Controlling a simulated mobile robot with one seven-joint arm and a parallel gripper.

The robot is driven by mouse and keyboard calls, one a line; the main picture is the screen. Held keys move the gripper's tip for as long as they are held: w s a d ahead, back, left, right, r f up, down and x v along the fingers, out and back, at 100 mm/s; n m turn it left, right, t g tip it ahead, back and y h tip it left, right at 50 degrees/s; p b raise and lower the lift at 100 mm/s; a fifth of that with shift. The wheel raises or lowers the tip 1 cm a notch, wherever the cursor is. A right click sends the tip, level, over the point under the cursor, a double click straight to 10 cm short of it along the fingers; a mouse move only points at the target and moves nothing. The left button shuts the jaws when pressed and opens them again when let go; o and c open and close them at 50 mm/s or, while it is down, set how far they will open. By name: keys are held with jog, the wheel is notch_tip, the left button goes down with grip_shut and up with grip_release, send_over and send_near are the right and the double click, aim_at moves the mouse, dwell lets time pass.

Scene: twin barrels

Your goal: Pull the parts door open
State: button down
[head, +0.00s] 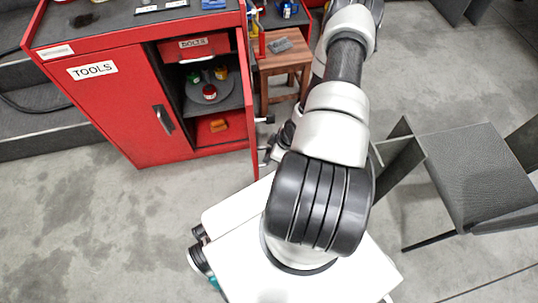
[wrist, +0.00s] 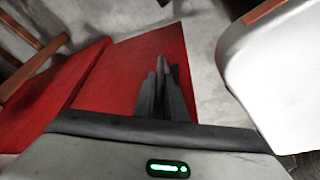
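The parts door (head: 247,100) of the red cabinet stands swung out, seen almost edge-on in the head view. Its label is not visible. My gripper (head: 270,140) is at its outer side, partly hidden by my arm. In the wrist view, my gripper's dark fingers (wrist: 164,88) are close together in front of a red panel (wrist: 130,75). They appear shut on the door's dark handle, which is mostly hidden between them.
The TOOLS door (head: 120,100) is closed. Inside the open side are a BOLTS drawer (head: 193,46), a round tray (head: 208,90) with small items, and a lower shelf. A wooden stool (head: 285,62) stands behind the open door, and a dark chair (head: 475,165) at right.

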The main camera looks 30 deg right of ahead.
jog(key=c, duration=1.8)
grip_release()
jog(key=shift+w+d, duration=0.15)
jog(key=shift+w, duration=0.25)
jog(key=shift+s, duration=0.15)
jog(key=p+v, duration=0.5)
jog(key=v, duration=1.2)
jog(key=shift+s+r, duration=0.2)
